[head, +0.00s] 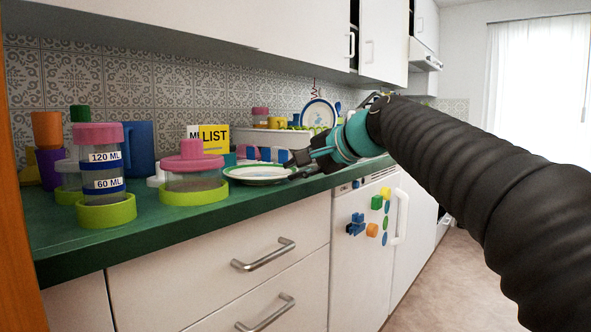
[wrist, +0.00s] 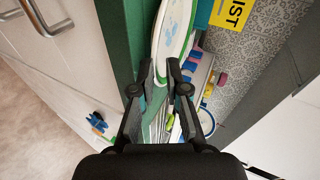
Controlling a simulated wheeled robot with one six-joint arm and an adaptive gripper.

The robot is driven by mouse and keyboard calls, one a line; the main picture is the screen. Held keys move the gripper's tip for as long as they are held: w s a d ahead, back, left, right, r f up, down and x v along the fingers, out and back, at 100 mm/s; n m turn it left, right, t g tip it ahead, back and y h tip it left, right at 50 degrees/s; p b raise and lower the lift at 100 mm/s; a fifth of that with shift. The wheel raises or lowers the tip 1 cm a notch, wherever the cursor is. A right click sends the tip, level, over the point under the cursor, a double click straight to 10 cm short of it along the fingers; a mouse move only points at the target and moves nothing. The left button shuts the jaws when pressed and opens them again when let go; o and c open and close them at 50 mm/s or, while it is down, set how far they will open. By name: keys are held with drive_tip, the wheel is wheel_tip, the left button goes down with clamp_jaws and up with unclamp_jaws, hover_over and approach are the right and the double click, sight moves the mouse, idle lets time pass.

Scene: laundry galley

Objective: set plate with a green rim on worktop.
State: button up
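The plate with a green rim (head: 258,174) is white with a light blue pattern, low over the worktop (head: 200,222) near its front edge. It looks nearly level; I cannot tell whether its underside touches the worktop. My gripper (head: 296,173) is at the plate's right side. In the wrist view, the plate (wrist: 174,30) runs in between the fingertips of my gripper (wrist: 160,64), one finger on each side of its rim, and the fingers look closed on it. The green worktop also shows in the wrist view (wrist: 118,28).
Left of the plate stand a pink-lidded jar (head: 195,181) and a taller measuring jar (head: 104,180). A dish rack area with a blue-rimmed plate (head: 318,114) is at the back right.

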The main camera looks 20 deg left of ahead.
drive_tip(key=shift+s+d, duration=0.1)
drive_tip(key=shift+d, duration=0.05)
drive_tip(key=o, duration=0.6)
drive_tip(key=shift+c, duration=0.2)
drive_tip(key=shift+d, duration=0.1)
drive_tip(key=s+d+b, duration=0.2)
drive_tip(key=s+d, duration=0.1)
drive_tip(key=d, duration=0.3)
drive_tip(key=shift+s+d, duration=0.15)
drive_tip(key=shift+s, duration=0.25)
idle(1.3)
idle(0.4)
drive_tip(key=v, duration=1.2)
